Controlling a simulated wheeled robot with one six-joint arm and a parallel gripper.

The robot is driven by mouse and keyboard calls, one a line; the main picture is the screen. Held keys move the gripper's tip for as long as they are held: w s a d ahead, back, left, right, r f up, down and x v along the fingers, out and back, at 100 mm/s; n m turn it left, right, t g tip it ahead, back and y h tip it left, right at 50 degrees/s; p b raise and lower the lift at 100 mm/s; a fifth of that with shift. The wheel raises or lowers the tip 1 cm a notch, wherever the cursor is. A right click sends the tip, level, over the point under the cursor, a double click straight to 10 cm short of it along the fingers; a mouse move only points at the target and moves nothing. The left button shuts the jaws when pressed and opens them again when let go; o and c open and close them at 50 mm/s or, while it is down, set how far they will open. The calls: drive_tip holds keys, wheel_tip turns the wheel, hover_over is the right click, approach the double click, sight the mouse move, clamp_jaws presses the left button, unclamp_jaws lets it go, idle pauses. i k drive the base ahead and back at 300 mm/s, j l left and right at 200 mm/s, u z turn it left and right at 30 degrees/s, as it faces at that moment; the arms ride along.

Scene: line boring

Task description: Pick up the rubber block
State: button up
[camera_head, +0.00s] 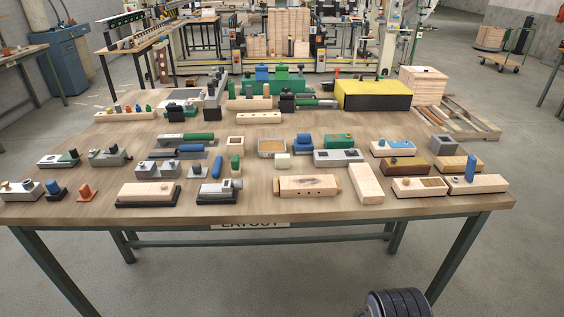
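Many small blocks and fixtures stand on a wooden table (240,209), and I cannot tell for certain which one is the rubber block. Small block-like pieces include a whitish block (283,161) near the middle, a grey block (444,145) at the right and an orange piece (86,191) on an orange base at the front left. A large yellow-and-black block (375,101) lies at the back right. My gripper is not in view, and no piece on the table is seen being held.
Pale wooden blocks (366,184) and a long wooden block (307,186) stand close to the front edge. Other pieces crowd the middle and back. A wooden crate (423,84) and a pallet (455,118) are behind the table at right.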

sight(282, 161)
drive_tip(key=i+j+z, duration=0.2)
drive_tip(key=i+j, duration=0.25)
drive_tip(key=i+j+z, duration=0.2)
drive_tip(key=i+j, duration=0.3)
drive_tip(key=i+j+z, duration=0.2)
drive_tip(key=i+j, duration=0.2)
drive_tip(key=j, duration=0.25)
